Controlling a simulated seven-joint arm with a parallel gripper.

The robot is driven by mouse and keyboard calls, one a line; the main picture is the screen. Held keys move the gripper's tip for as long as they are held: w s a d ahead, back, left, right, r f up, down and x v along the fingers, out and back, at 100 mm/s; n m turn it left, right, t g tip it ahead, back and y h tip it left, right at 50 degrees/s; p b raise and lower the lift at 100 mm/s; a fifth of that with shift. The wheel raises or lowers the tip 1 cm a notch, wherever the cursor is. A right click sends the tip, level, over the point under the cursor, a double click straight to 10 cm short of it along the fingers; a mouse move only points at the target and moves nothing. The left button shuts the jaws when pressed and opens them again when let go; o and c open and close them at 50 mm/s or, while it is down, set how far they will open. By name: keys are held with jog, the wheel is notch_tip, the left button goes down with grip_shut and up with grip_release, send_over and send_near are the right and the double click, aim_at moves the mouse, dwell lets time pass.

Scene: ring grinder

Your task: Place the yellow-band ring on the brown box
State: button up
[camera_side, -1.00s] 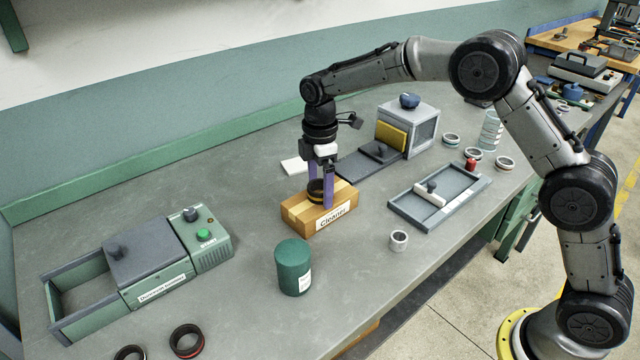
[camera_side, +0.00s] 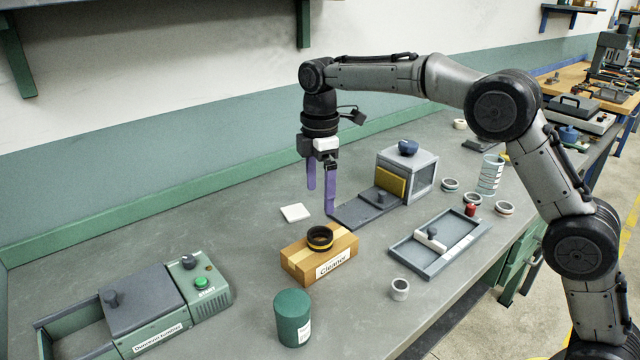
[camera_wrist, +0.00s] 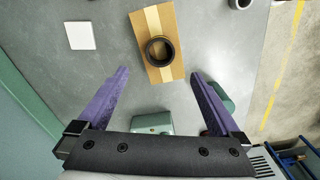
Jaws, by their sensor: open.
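The yellow-band ring (camera_side: 320,238) lies flat on top of the brown box (camera_side: 342,262) labelled "Cleaner"; it is black with a yellow band. In the wrist view the ring (camera_wrist: 159,51) sits near the middle of the brown box (camera_wrist: 160,74). My gripper (camera_side: 320,200) is open and empty, raised above the box and apart from the ring. In the wrist view my gripper's purple fingers (camera_wrist: 160,73) are spread wide with nothing between them.
A dark green canister (camera_side: 292,317) stands in front of the box. The green START machine (camera_side: 160,305) is at left. A grey tray (camera_side: 440,243), a small grey ring (camera_side: 400,289) and a grey box with a yellow panel (camera_side: 408,172) are at right. A white square (camera_side: 295,212) lies behind.

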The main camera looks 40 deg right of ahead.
jog(key=shift+s+r, duration=0.1)
jog(key=shift+r, duration=0.5)
jog(key=s+d+r+m+t, duration=0.1)
jog(key=s+d+r+m, duration=0.25)
jog(key=s, duration=0.55)
jog(key=s+d+r+m+t, duration=0.2)
jog(key=s+r+m, duration=0.2)
jog(key=s, duration=0.4)
jog(key=s+d+f+m+t, duration=0.1)
jog(key=s+f+m, duration=0.2)
jog(key=s, duration=0.5)
jog(key=s+d+f+m+t, duration=0.1)
jog(key=s+f+m, duration=0.3)
jog(key=s, duration=0.5)
jog(key=shift+s+d+t, duration=0.25)
jog(key=shift+d+t, duration=0.05)
